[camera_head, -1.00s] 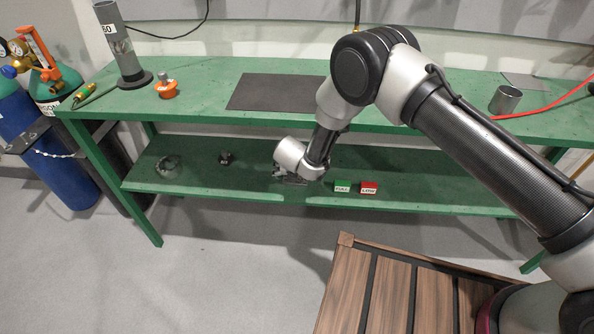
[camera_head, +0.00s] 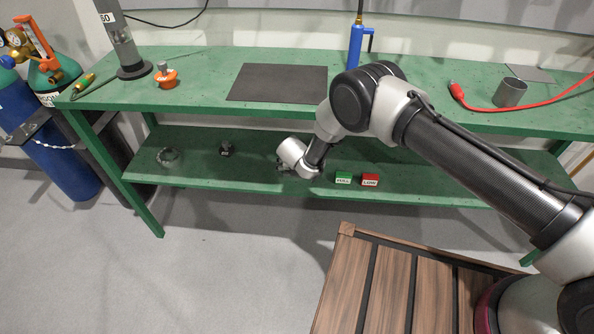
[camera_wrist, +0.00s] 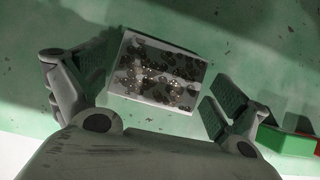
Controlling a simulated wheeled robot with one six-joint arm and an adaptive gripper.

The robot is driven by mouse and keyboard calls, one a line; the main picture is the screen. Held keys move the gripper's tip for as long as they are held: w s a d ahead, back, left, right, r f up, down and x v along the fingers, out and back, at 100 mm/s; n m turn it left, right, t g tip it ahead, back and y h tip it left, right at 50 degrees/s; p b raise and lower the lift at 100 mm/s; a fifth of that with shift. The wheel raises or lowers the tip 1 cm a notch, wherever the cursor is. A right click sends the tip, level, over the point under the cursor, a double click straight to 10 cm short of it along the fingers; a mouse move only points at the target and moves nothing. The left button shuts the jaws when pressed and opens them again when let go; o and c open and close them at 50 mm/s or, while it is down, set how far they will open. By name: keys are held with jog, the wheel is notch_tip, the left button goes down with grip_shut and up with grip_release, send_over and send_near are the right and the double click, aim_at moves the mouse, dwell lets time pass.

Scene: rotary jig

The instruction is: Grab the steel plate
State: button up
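The steel plate (camera_wrist: 157,78) is a small, flat, grey rectangle with dark mottled spots. In the wrist view it lies on the green lower shelf, slightly turned, between the fingers of my gripper (camera_wrist: 143,95). The fingers are wide apart, one on the left and one on the right, with green shelf showing between the plate and the right finger. The left finger is close to the plate's left edge; I cannot tell if it touches. In the head view my gripper (camera_head: 284,168) is low over the lower shelf, and the plate cannot be made out there.
Green (camera_head: 343,178) and red (camera_head: 370,180) labelled blocks stand right of my gripper on the lower shelf (camera_head: 200,180). A ring (camera_head: 168,157) and a small dark part (camera_head: 226,149) lie left. A slatted wooden surface (camera_head: 390,290) is in front.

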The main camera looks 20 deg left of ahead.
jog(key=c, duration=1)
jog(key=shift+o, duration=0.2)
jog(key=shift+r, duration=0.2)
